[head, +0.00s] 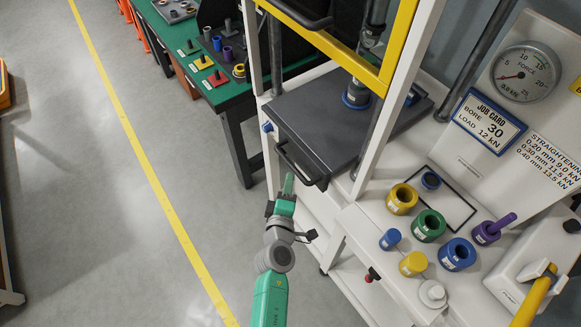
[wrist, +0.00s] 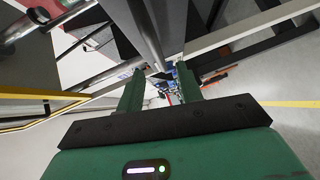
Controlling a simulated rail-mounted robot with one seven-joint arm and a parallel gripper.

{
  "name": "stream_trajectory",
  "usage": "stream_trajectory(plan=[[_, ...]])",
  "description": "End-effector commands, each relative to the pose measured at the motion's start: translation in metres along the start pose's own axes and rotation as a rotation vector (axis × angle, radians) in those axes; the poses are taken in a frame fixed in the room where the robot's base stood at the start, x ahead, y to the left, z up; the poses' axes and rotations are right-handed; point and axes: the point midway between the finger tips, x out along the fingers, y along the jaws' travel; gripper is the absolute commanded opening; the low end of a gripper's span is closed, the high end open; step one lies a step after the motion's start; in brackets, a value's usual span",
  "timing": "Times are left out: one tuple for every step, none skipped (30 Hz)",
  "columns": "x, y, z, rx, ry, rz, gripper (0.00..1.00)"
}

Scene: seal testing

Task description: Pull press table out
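The press table (head: 325,122) is a dark grey slab inside the white press frame, with a black bar handle (head: 296,166) on its front edge. My gripper (head: 289,182) is at the front of the table, close to the handle and partly overlapping its outline in the head view. In the wrist view my gripper's two green fingers (wrist: 158,88) stand apart. A dark grey bar runs down between their tips; I cannot tell whether it is the handle or whether a finger touches it. A blue-and-grey part (head: 356,95) stands on the table towards the back.
A yellow-edged guard (head: 335,48) is above the table. A white bench (head: 372,240) at right holds several coloured rings and plugs. A green-topped workbench (head: 212,85) stands at the left of the press. The floor (head: 105,230) in front and left is clear, with a yellow line.

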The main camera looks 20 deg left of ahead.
Motion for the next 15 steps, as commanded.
stream_trajectory(plan=[[0.003, 0.0, 0.0, 0.001, 0.0, 0.001, 0.36], [0.005, 0.0, 0.0, 0.001, 0.0, 0.001, 0.36], [0.01, 0.0, 0.001, 0.001, -0.001, 0.002, 0.36], [0.014, -0.001, 0.001, 0.002, -0.001, 0.002, 0.36], [0.019, -0.001, 0.001, 0.001, -0.001, 0.002, 0.36], [0.026, -0.001, 0.0, 0.001, -0.001, 0.003, 0.36], [0.032, -0.002, 0.001, 0.002, -0.001, 0.003, 0.36], [0.037, -0.002, 0.001, 0.003, -0.001, 0.003, 0.36], [0.044, -0.002, 0.001, 0.003, -0.002, 0.003, 0.36], [0.048, -0.002, 0.001, 0.003, -0.002, 0.003, 0.36], [0.053, -0.001, 0.001, 0.003, -0.002, 0.003, 0.36], [0.058, -0.002, 0.001, 0.003, -0.002, 0.003, 0.36], [0.062, -0.001, 0.001, 0.003, -0.002, 0.003, 0.36], [0.065, -0.001, 0.001, 0.003, -0.002, 0.003, 0.36], [0.069, -0.001, 0.001, 0.003, -0.002, 0.002, 0.36]])
